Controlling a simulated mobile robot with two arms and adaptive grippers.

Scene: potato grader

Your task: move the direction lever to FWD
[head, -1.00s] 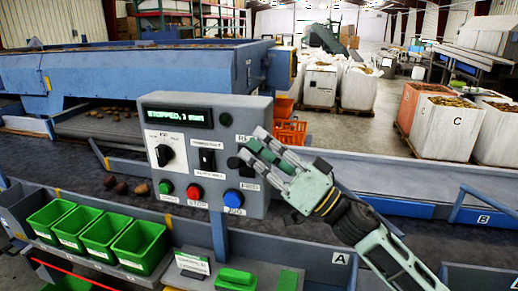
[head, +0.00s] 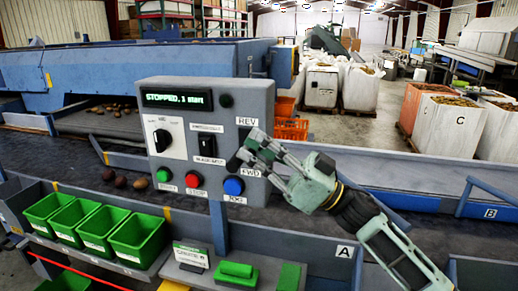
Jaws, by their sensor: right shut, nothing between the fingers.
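The grey control panel (head: 214,111) stands in the middle of the head view. Its direction control is on the right side, with the REV label (head: 247,121) above and the FWD label (head: 250,172) below. My right gripper (head: 245,152) is shut and empty, its fingertips in front of the panel between these labels. A dark part of the direction lever (head: 233,164) shows just left of and below the fingertips. The fingers hide the rest, so its exact setting and whether they touch it cannot be told. My left gripper is out of view.
Green bins (head: 138,238) stand in front.

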